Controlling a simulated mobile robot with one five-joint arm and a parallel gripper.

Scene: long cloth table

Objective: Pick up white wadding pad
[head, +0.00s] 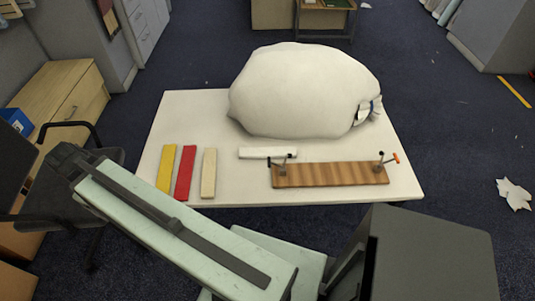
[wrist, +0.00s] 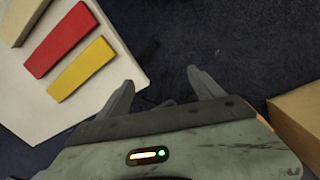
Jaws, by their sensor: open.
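The white wadding pad (head: 262,152) is a small flat white bar. It lies on the white table (head: 405,190), between the large white sack and the wooden board; its right end is partly hidden by a clamp. It is not visible in the wrist view. My gripper (wrist: 161,78) is open and empty, with its jaws over the dark floor beside the table's corner. In the head view my arm reaches to the left, and its end is beyond the table's left edge, well away from the pad.
Yellow (head: 166,169), red (head: 185,172) and cream (head: 208,173) bars lie left of the pad. The large white sack (head: 300,90) stands behind it. A striped wooden board (head: 330,175) with clamps lies to the right. A chair (head: 75,175) and wooden cabinet (head: 65,95) stand left.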

